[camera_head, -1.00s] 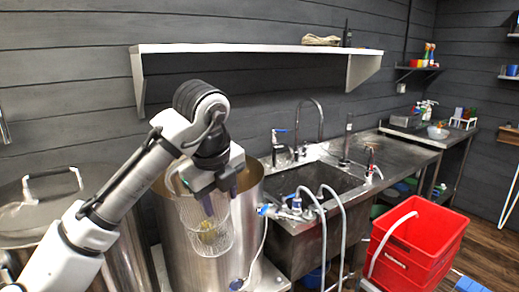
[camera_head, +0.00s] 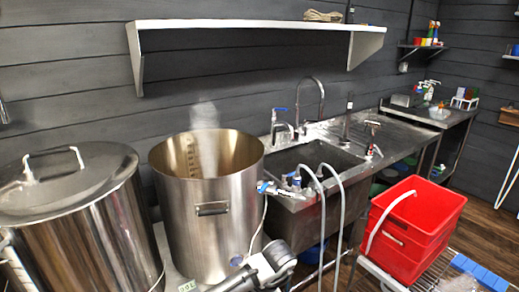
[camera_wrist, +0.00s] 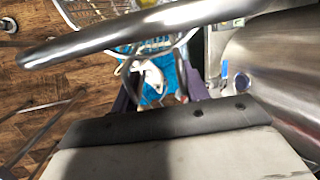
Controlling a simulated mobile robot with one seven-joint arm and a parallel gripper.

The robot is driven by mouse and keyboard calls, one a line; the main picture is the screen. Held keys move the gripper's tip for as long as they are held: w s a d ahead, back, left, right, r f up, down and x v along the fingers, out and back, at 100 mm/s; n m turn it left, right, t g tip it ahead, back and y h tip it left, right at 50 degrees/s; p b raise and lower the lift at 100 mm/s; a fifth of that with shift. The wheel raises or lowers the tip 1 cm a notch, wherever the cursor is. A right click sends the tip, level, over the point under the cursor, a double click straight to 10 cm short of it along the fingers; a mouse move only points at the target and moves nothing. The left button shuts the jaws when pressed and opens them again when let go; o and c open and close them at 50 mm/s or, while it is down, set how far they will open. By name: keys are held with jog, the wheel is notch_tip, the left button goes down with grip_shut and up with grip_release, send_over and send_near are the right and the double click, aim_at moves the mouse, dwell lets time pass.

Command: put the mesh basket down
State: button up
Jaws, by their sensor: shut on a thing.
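My gripper (camera_wrist: 158,88) shows in the wrist view, its purple fingers closed on a thin looped handle. Wire mesh (camera_wrist: 150,46), which looks like part of the mesh basket, shows just beyond the fingers. A thick shiny metal bar crosses in front and hides much of it. I cannot tell whether the basket touches anything underneath. In the head view the basket is not visible; only part of my arm shows low in the picture, in front of the open steel kettle (camera_head: 222,235).
A lidded steel vessel (camera_head: 85,225) stands left of the kettle. The sink (camera_head: 305,165), with grey hoses (camera_head: 322,225) hanging in front, is to the right. A red crate (camera_head: 415,225) sits on a wire rack (camera_head: 440,270). Wooden floor shows at the far right.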

notch_tip(320, 180, down, 22)
jog(key=s+d+n+g, duration=0.1)
jog(key=d+n+g, duration=0.1)
jog(key=n, duration=0.7)
jog(key=shift+d+n+g+h, duration=0.3)
jog(key=shift+g+h, duration=0.1)
jog(key=shift+g, duration=0.2)
